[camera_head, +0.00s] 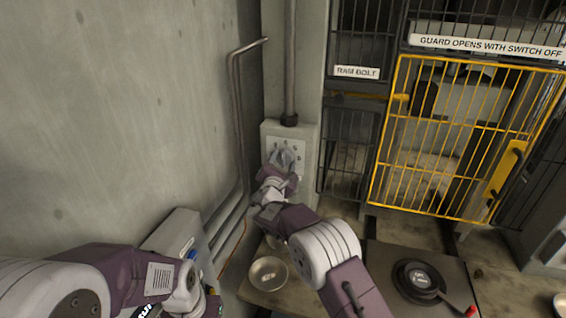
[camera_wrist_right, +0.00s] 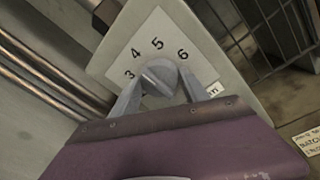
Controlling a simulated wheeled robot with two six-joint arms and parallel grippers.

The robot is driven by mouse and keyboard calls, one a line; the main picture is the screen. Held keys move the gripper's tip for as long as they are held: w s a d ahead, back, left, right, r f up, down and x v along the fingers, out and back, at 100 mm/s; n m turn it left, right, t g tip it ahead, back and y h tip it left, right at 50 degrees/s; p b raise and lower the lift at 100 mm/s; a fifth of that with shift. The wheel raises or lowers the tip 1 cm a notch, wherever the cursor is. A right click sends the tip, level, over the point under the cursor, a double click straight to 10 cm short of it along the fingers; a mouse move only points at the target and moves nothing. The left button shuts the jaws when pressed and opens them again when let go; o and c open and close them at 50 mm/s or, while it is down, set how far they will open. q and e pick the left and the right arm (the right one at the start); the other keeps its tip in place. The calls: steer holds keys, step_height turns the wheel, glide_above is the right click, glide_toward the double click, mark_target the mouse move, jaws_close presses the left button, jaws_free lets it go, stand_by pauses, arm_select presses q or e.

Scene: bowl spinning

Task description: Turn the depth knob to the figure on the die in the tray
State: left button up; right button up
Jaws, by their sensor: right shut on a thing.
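The depth knob (camera_wrist_right: 158,77) is a grey round knob on a pale dial plate (camera_wrist_right: 123,57) marked with figures; 3, 4, 5 and 6 show around it. The plate is on a grey box (camera_head: 308,136) at the wall. My right gripper (camera_head: 284,158) is shut on the knob, one finger on each side of it in the right wrist view (camera_wrist_right: 160,92). I cannot make out which figure the knob points to. My left gripper (camera_head: 208,304) is low at the left, partly hidden by its own arm. I see no die or tray that I can tell for certain.
A yellow barred guard (camera_head: 455,140) stands closed at the right, beside dark mesh panels (camera_head: 350,150). A metal bowl (camera_head: 268,273) lies below the box. A dark round fixture (camera_head: 418,282) with a red-tipped handle (camera_head: 470,311) sits on the bench. Pipes (camera_head: 237,120) run up the left wall.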

steer(key=shift+n, duration=0.9)
steer(key=shift+n+b, duration=0.3)
steer(key=shift+n, duration=0.5)
steer(key=n, duration=0.1)
steer(key=n+p, duration=0.1)
steer(key=n, duration=0.1)
steer(key=shift+r+g, duration=0.25)
steer(key=shift+g, duration=0.15)
steer(key=n+p, duration=0.2)
steer(key=n+h+p, duration=0.1)
steer(key=n+p, duration=0.1)
steer(key=n, duration=0.1)
steer(key=shift+a+r+g, duration=0.1)
steer(key=shift+r+g, duration=0.05)
steer(key=shift+g, duration=0.15)
steer(key=n+p, duration=0.2)
steer(key=n, duration=0.1)
steer(key=shift+a+n+h+p, duration=0.1)
steer(key=shift+n+h+p, duration=0.4)
steer(key=shift+n, duration=0.6)
steer(key=shift+f, duration=0.2)
